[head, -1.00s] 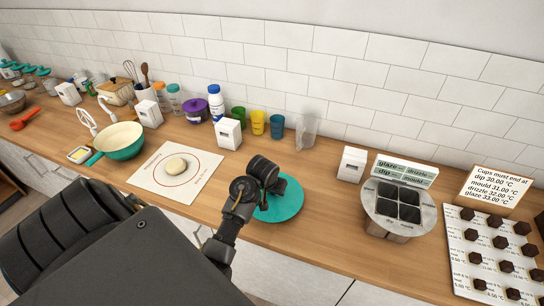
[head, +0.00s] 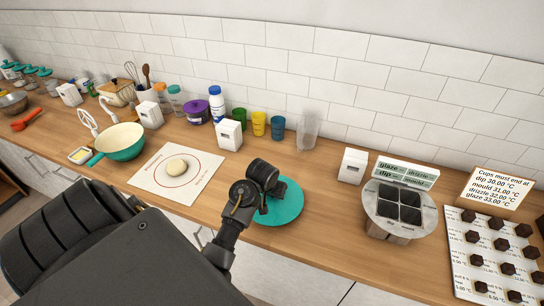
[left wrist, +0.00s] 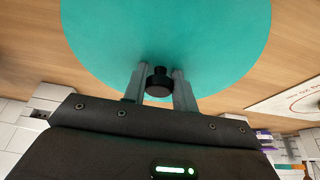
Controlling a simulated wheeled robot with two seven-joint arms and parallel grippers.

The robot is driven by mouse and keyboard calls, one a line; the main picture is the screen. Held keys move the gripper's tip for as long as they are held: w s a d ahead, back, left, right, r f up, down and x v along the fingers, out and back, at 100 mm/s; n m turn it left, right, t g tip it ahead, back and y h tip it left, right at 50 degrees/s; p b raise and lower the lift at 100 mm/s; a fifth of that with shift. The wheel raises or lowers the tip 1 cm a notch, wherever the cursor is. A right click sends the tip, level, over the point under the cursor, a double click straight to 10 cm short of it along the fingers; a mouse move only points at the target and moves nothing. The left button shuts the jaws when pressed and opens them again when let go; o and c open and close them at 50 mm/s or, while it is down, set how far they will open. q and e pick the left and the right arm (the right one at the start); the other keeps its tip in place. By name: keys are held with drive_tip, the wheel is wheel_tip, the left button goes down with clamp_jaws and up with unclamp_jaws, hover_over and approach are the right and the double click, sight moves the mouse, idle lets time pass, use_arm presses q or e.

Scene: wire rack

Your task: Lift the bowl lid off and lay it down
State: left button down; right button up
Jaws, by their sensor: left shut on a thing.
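The lid (head: 288,209) is a flat teal disc, seen low over the wooden counter right of the dough mat. In the left wrist view the lid (left wrist: 165,35) fills the upper middle, with a black knob (left wrist: 158,83). My left gripper (head: 267,200) is over the lid; its fingers (left wrist: 158,80) are shut on the knob from both sides. I cannot tell whether the lid touches the counter. A teal bowl with a cream inside (head: 122,137) stands uncovered at the left, apart from the lid. My right gripper is not in view.
A white mat (head: 190,187) with dough lies left of the lid. Several cups (head: 258,123) and a white box (head: 229,134) stand behind. A metal pot (head: 392,231) stands to the right. Counter (head: 328,210) is bare between lid and pot.

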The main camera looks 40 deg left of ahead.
use_arm(q)
drive_tip(key=shift+f+b, duration=0.3)
drive_tip(key=shift+f, duration=0.75)
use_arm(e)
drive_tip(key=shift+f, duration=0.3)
use_arm(q)
drive_tip(key=c, duration=1)
unclamp_jaws()
drive_tip(key=shift+c, duration=0.2)
